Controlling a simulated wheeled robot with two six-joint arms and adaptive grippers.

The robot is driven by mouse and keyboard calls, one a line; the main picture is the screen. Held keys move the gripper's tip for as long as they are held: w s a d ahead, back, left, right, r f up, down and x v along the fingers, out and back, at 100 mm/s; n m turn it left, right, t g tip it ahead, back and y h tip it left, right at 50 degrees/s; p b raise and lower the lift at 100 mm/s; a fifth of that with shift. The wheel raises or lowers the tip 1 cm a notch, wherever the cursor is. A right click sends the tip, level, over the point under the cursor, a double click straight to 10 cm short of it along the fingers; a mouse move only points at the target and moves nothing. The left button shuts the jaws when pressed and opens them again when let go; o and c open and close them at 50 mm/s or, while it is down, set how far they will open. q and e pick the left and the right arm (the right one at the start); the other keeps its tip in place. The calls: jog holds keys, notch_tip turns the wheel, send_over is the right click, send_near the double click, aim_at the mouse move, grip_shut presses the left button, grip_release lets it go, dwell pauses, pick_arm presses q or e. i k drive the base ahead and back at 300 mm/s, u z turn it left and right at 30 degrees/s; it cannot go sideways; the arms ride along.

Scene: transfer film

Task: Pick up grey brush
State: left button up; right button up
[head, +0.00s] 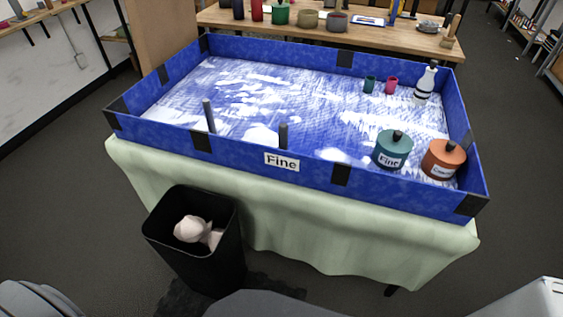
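No thing in the head view is clearly a grey brush. Two dark grey upright sticks stand at the near wall inside the blue tray (230,151): a left stick (209,117) and a right stick (284,135). Their lower ends are hidden by the wall or too small to make out, so I cannot tell whether either is a brush. Neither of my grippers is in view.
A teal pot (392,149), an orange pot (443,159), a white bottle (425,84) and small teal (369,85) and pink (391,85) cups stand in the tray's right side. A black bin (199,265) stands before the green-clothed table (330,222). A wooden bench (380,38) is behind.

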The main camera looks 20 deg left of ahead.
aim_at(283, 128)
jog(key=u, duration=1.75)
jog(key=k, duration=0.9)
jog(key=z, duration=1.75)
jog(key=i, duration=0.5)
